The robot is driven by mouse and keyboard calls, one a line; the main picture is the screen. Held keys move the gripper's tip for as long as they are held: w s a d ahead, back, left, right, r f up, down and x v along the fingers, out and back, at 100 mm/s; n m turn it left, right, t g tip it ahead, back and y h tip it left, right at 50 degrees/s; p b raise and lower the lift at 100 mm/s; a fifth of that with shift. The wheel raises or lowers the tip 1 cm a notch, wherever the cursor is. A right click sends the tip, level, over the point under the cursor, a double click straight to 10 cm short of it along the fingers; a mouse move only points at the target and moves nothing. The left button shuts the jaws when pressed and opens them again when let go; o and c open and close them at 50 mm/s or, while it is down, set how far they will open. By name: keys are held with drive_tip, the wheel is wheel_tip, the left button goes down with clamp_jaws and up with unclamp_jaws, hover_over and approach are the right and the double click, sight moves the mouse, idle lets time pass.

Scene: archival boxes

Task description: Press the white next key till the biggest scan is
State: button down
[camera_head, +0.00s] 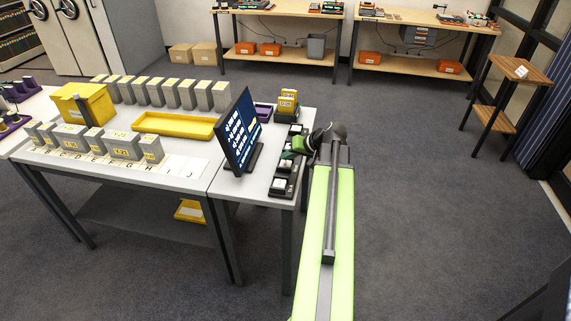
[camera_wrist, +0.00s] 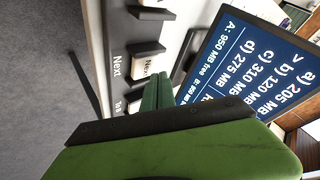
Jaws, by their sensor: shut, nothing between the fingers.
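The white next key (camera_wrist: 146,65) sits in a dark key holder with a "Next" label in the wrist view. My gripper (camera_wrist: 157,92) is shut and empty, its green fingertips close beside that key; I cannot tell whether they touch it. In the head view my gripper (camera_head: 299,146) is over the row of keys at the table's right edge. The screen (camera_wrist: 250,60) lists a) 205 MB, b) 120 MB, c) 310 MB and d) 275 MB, with the ">" mark at b. The screen also stands on the table in the head view (camera_head: 238,133).
Another white key (camera_wrist: 152,4) is partly cut off at the top of the wrist view. A white key (camera_head: 279,184) lies nearer the table's front. A yellow tray (camera_head: 172,124), a yellow box (camera_head: 85,103) and grey boxes stand left of the screen.

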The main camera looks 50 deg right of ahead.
sight(288, 164)
drive_tip(key=shift+f+b, duration=0.4)
drive_tip(key=shift+f, duration=0.05)
drive_tip(key=shift+f+b, duration=0.45)
idle(0.5)
drive_tip(key=shift+r+p, duration=0.9)
wheel_tip(288, 164, up, 5)
drive_tip(key=p, duration=0.5)
drive_tip(key=shift+r, duration=0.1)
idle(0.6)
